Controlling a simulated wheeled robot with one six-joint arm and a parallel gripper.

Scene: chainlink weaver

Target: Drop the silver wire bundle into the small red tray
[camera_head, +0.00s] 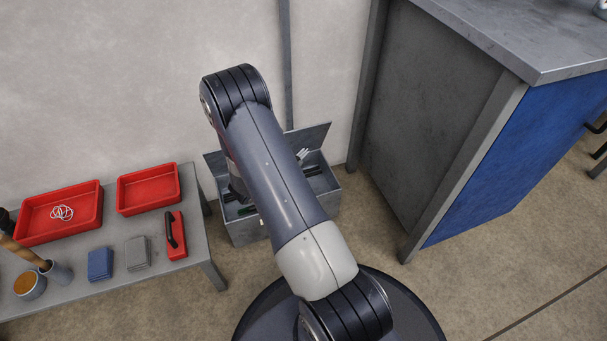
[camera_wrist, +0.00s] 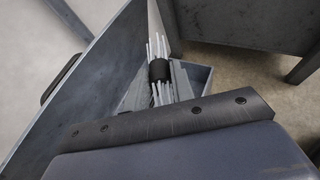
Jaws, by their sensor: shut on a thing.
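The silver wire bundle (camera_wrist: 158,48) shows in the wrist view as several thin pale rods with a black band around the middle. My gripper (camera_wrist: 159,84) has its two grey fingers closed on the bundle at or just below the band. In the head view my arm hides the gripper, over an open grey metal box (camera_head: 250,232). Pale prongs show right of my arm there; I cannot tell if they belong to the bundle. The small red tray (camera_head: 147,188) is on the low grey table at the left and looks empty.
A larger red tray (camera_head: 48,232) with a white looped wire (camera_head: 62,213) sits left of the small one. Blue and grey blocks, a red-and-black tool (camera_head: 175,236) and cups share the table. The box's raised lid (camera_wrist: 85,85) is close to my gripper. A blue-sided workbench (camera_head: 490,170) stands right.

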